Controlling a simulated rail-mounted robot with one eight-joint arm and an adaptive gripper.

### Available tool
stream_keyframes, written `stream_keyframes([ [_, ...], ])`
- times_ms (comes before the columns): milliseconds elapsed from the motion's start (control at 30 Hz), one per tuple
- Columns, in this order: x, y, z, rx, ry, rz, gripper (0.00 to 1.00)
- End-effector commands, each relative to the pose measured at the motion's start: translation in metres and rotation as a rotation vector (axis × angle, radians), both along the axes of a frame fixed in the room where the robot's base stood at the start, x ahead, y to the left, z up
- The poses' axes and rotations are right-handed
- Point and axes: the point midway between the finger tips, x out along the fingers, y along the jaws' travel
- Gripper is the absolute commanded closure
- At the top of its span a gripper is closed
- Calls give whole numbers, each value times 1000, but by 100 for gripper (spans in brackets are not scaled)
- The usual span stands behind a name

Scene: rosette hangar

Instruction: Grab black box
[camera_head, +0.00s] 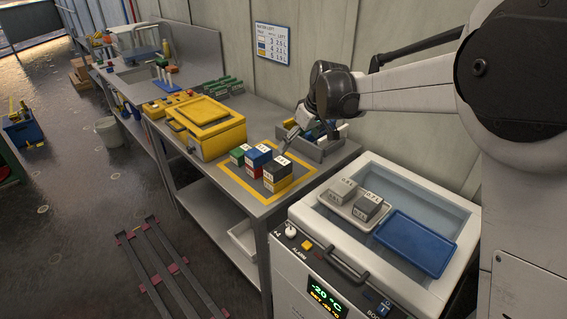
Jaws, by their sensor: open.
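The black box (276,167) sits on top of a yellow box (277,184), at the right end of a short row of small boxes inside a yellow-outlined square on the grey bench (248,203). A white label shows on its top. Beside it, to the left, are a blue box (258,151) above a red one and a green box (240,151). My gripper (285,142) is open, reaching down from the right, close above and behind the black box. I cannot tell whether its fingertips touch it. Part of the gripper is hidden by its own wrist.
A yellow case (206,125) stands on the bench left of the boxes. A grey bin (322,148) stands behind my gripper. A white freezer (300,256) at the right holds a tray with grey boxes and a blue tray (414,243). A rail frame lies on the floor.

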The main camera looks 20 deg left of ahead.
Motion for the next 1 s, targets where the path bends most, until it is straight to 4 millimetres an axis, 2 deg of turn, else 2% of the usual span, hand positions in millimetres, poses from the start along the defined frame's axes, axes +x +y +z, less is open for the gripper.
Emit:
stream_keyframes([
  [100, 6, 20, -14, -2, 6, 40, 6],
  [200, 8, 29, -20, -2, 7, 57, 6],
  [367, 11, 36, -35, -2, 8, 64, 6],
  [700, 21, 55, -87, -3, 8, 62, 6],
  [1000, 25, 61, -104, -3, 8, 62, 6],
])
